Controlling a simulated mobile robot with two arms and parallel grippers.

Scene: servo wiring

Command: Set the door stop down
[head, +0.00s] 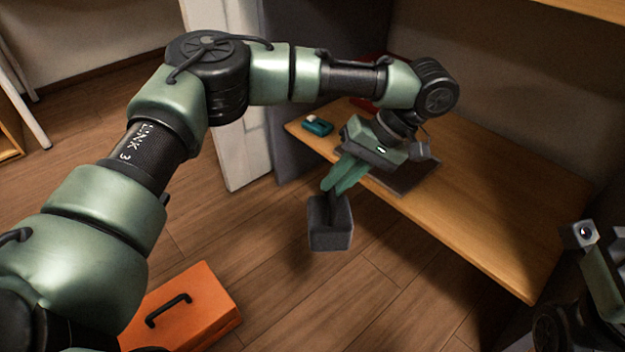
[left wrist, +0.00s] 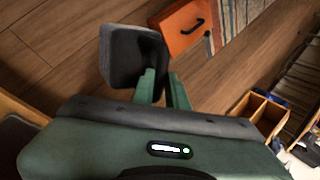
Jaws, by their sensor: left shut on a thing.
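The door stop (head: 331,236) is a dark grey block with a narrow upper part. My left gripper (head: 337,188) points down with its green fingers shut on that upper part. The door stop hangs in front of the table's near edge, over the floor. It also shows in the left wrist view (left wrist: 133,62), beyond the fingers; the exact contact there is partly hidden. Part of my right gripper (head: 590,250) shows at the right edge, with its fingers not visible.
A wooden table (head: 500,190) carries a dark grey mat (head: 415,180) at its near edge and a small teal-and-white object (head: 317,125). A red thing is partly hidden behind my arm. An orange toolbox (head: 195,308) stands on the wooden floor. The table's right part is clear.

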